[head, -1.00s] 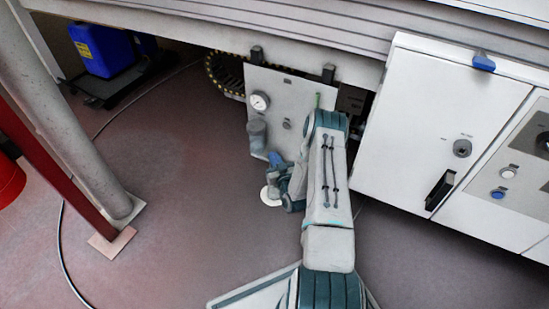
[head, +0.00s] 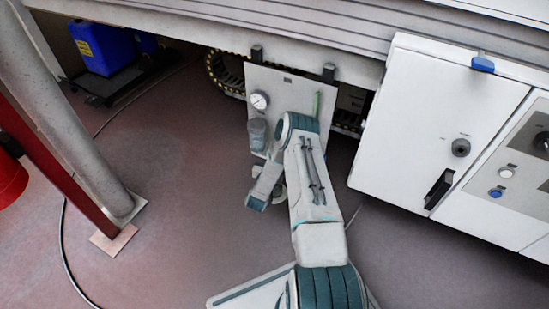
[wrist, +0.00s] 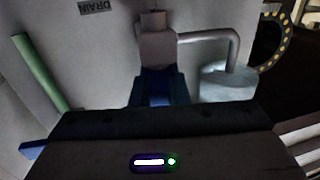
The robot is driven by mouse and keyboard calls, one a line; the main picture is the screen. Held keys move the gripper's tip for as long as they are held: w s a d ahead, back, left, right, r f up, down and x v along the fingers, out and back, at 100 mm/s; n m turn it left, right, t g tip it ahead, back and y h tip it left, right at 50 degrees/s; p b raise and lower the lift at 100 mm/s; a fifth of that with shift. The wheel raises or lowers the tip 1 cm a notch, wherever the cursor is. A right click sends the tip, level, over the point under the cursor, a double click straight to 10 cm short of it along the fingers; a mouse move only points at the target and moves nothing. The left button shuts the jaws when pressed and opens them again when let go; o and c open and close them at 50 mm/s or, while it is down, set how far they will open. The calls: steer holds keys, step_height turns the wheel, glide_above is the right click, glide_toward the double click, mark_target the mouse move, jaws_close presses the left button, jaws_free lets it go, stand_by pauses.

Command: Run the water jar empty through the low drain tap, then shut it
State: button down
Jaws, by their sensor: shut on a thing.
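The grey plate with the gauge (head: 282,80) hangs under the machine. The water jar (head: 257,133) is a small grey cylinder on its left side. The wrist view shows what looks like the same jar (wrist: 228,82), joined by a bent pipe to the grey drain tap body (wrist: 157,50), near a DRAIN label (wrist: 97,7). A blue tap handle (wrist: 160,88) stands below the tap body. My gripper (wrist: 160,103) is shut on this handle; its fingertips are mostly hidden. My arm covers this spot in the head view. I cannot tell the water level.
A green tube (head: 317,105) runs along the plate's right side. The white cabinet (head: 405,150) stands close on the right. A grey post (head: 75,130) and red beam (head: 60,185) stand at left. Open floor (head: 170,190) lies between them and my arm.

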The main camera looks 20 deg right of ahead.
steer(key=shift+a, duration=0.15)
steer(key=c, duration=1.4)
jaws_free()
steer(key=shift+w, duration=0.1)
steer(key=p+v, duration=0.5)
steer(key=v, duration=0.8)
steer(key=shift+s+a, duration=0.25)
steer(key=shift+a, duration=0.05)
